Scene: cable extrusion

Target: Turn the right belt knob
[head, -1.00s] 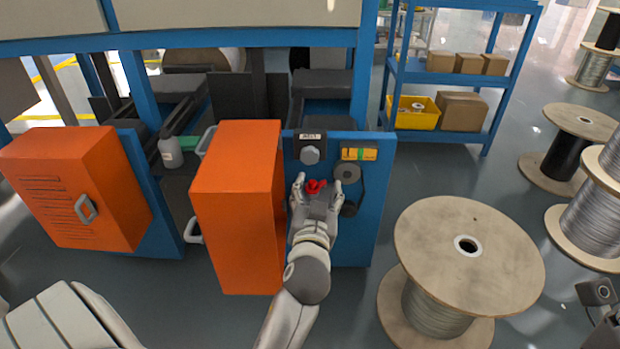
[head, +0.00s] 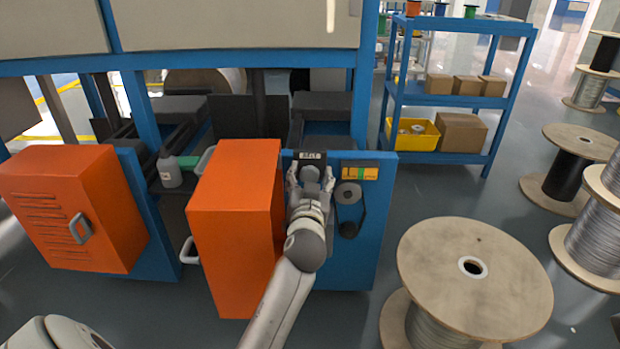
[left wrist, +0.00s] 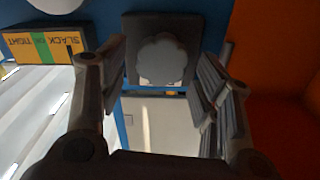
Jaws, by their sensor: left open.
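The grey lobed belt knob (head: 311,172) sits on a dark block on the blue panel (head: 365,255), under a small label that appears to read BELT (head: 310,155). In the left wrist view the knob (left wrist: 163,60) faces the camera from its dark square mount. My left gripper (head: 311,180) is in front of it, with one finger to each side. In the left wrist view the fingers are spread apart, with nothing held between them. Whether either finger touches the knob cannot be told. My right gripper is not in view.
An orange cabinet (head: 236,225) stands close left of the panel. A large wooden spool (head: 475,270) stands on the floor to the right.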

